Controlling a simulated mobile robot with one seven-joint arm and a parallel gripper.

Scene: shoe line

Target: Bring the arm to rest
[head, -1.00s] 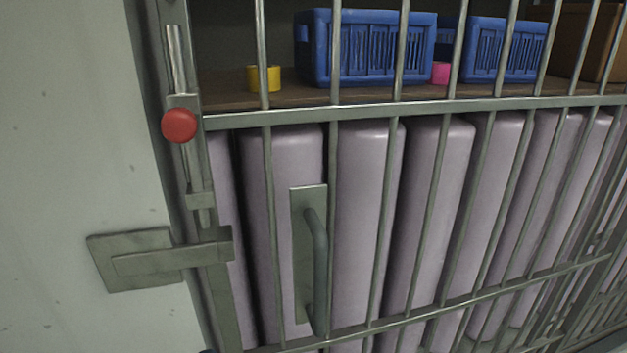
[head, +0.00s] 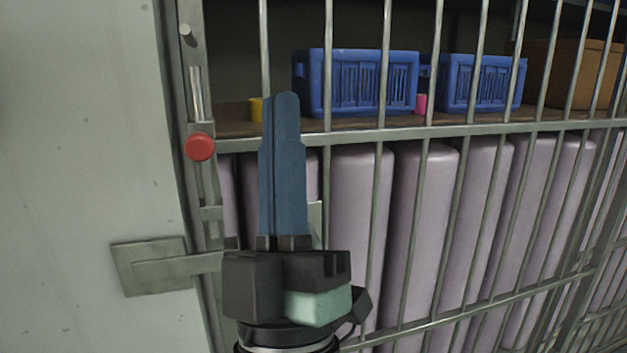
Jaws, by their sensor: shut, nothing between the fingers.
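My gripper (head: 284,98) is in the head view, left of the middle. Its blue fingers point up and lie together, shut with nothing between them. It is in front of a barred metal gate (head: 400,135) and hides most of the gate's handle plate (head: 315,222). I cannot tell how far it is from the bars.
The gate has a bolt with a red knob (head: 200,147) and a latch plate (head: 150,268) on the pale wall (head: 80,120). Behind the bars are pale purple padded columns (head: 420,240), a shelf with blue crates (head: 358,82), a yellow cup (head: 256,109), a pink item (head: 421,104) and a brown box (head: 570,72).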

